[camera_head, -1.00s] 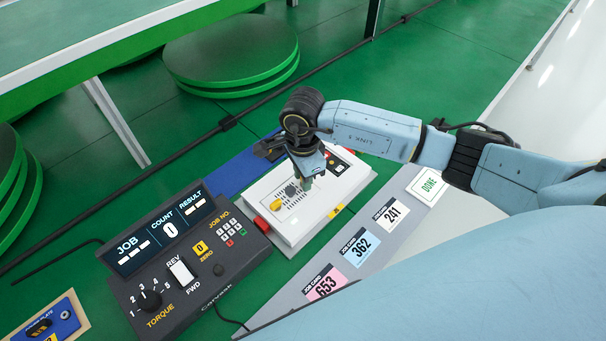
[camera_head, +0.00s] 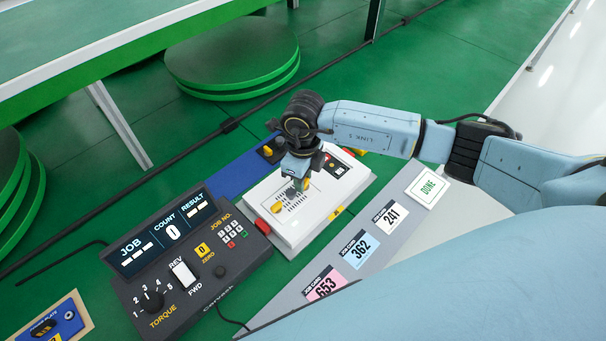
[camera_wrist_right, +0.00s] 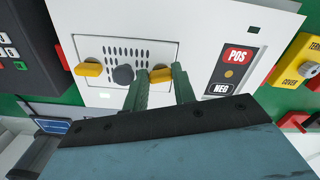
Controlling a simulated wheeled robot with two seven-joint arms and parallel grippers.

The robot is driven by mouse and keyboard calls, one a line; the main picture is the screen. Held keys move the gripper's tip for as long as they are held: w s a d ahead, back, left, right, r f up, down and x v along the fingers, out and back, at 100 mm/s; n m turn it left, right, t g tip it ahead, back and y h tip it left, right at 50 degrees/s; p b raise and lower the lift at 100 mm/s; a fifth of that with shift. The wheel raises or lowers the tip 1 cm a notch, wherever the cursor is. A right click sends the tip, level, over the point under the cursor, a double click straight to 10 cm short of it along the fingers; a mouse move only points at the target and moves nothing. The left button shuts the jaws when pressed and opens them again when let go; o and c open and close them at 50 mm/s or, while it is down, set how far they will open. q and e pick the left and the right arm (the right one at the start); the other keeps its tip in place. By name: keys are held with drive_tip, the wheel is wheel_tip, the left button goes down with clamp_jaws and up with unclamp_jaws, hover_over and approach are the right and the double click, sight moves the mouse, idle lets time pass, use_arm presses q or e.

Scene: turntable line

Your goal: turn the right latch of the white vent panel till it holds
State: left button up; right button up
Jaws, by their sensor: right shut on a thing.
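The white vent panel (camera_head: 276,192) lies on the bench in front of me, with a slotted grille between two yellow latches. Its left latch (camera_wrist_right: 88,69) lies crosswise in the right wrist view, and a dark round knob (camera_wrist_right: 123,74) sits beside the grille's lower edge. The right latch (camera_wrist_right: 160,74) is between the green fingers of my right gripper (camera_wrist_right: 160,84), which is shut on it. In the head view my right gripper (camera_head: 301,184) is over the panel and hides much of that latch. My left gripper is not in view.
A red POS and black NEG strip (camera_wrist_right: 231,73) is right of the latch. A dark control box (camera_head: 190,255) stands close left of the panel. Job cards (camera_head: 358,248) lie on a grey strip in front. A yellow cover (camera_wrist_right: 302,63) is further right.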

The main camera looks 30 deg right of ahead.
drive_tip(key=shift+m+p, duration=0.3)
drive_tip(key=shift+m, duration=1.2)
drive_tip(key=o, duration=1)
drive_tip(key=shift+r, duration=0.1)
drive_tip(key=shift+w+r+p, duration=0.1)
drive_tip(key=shift+r+p, duration=0.4)
drive_tip(key=shift+p, duration=0.05)
wheel_tip(320, 180, up, 7)
drive_tip(key=p, duration=0.5)
drive_tip(key=shift+d+f, duration=0.15)
